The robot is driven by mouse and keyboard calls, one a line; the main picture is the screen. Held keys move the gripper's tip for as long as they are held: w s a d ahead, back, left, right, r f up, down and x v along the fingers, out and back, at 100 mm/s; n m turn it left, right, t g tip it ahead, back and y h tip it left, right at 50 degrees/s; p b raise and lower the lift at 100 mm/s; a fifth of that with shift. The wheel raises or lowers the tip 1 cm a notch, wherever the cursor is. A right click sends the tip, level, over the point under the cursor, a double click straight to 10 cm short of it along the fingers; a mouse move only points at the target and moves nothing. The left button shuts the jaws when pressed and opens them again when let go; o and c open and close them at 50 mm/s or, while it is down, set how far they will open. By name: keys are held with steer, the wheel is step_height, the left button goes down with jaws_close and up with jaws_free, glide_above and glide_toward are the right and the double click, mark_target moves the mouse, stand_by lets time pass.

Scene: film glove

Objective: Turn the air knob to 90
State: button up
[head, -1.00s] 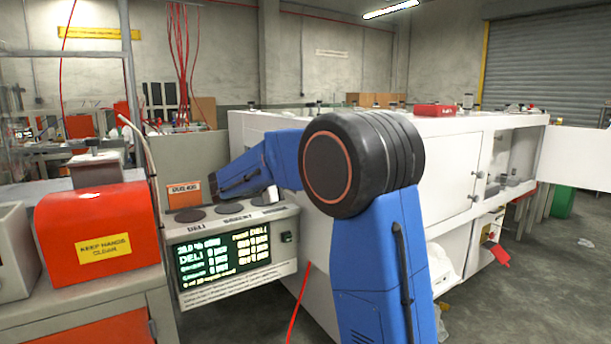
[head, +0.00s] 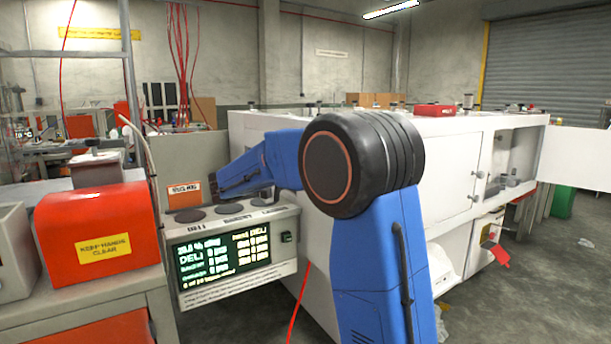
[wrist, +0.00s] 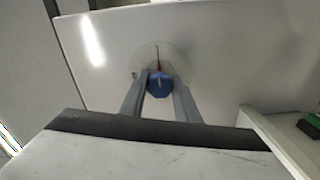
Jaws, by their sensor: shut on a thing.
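The air knob (wrist: 160,84) is a small blue knob with a pale pointer mark, on a round pale dial plate (wrist: 146,66) on a white panel. The dial's figures are too small to read, so I cannot tell the exact setting. In the head view I cannot make out the knob or the fingertips; my blue arm reaches left over the display unit.
A red box (head: 100,225) labelled "keep hands clear" is at left.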

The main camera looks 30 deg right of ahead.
steer(key=shift+f, duration=0.1)
steer(key=o, duration=1)
steer(key=shift+o, duration=0.2)
steer(key=shift+a, duration=0.15)
steer(key=a, duration=1.1)
steer(key=shift+s+a, duration=0.2)
steer(key=shift+a, duration=0.2)
steer(key=shift+s, duration=0.1)
